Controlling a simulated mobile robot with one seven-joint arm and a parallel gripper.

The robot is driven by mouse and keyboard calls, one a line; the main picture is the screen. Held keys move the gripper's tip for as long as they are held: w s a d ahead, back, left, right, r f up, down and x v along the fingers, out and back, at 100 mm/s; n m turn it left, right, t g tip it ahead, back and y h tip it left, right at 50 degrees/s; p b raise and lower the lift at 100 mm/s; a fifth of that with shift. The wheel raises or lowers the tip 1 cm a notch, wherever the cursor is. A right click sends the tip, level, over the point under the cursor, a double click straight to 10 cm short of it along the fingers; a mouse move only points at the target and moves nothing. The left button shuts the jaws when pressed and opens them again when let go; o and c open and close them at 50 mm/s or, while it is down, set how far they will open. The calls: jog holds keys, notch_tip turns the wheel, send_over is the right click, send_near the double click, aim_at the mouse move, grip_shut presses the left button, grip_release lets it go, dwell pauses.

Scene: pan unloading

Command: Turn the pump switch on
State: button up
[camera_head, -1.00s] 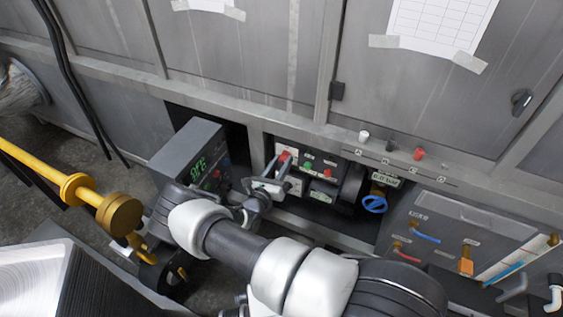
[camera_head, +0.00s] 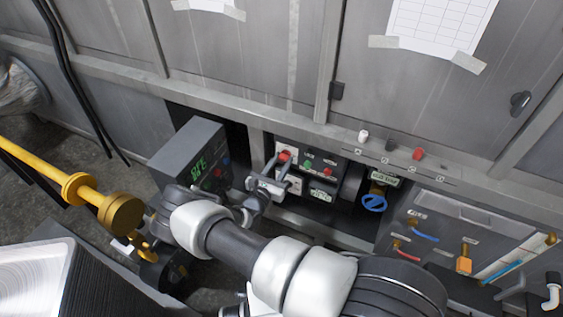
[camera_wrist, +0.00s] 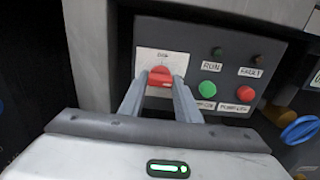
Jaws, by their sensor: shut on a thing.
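The pump switch is a red knob (camera_wrist: 161,77) on a pale square plate (camera_wrist: 177,62) on a dark control panel (camera_wrist: 222,50). In the wrist view my gripper (camera_wrist: 159,86) has its two fingers on either side of the knob, shut on it. The label above the knob is too small to read surely. In the head view the red knob (camera_head: 285,156) shows just beyond my gripper (camera_head: 273,166), which reaches the panel from the lower left. My fingers hide part of the plate.
Beside the knob are a green button (camera_wrist: 209,90) and a red button (camera_wrist: 245,94), under labels RUN and FAULT. A blue valve handle (camera_head: 374,203) is to the right.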

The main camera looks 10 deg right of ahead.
jog(key=o, duration=1)
jog(key=shift+o, duration=0.2)
jog(key=shift+a, duration=0.1)
jog(key=p+v, duration=0.2)
jog(key=v, duration=1.5)
jog(key=shift+s, duration=0.15)
jog(key=shift+r, duration=0.15)
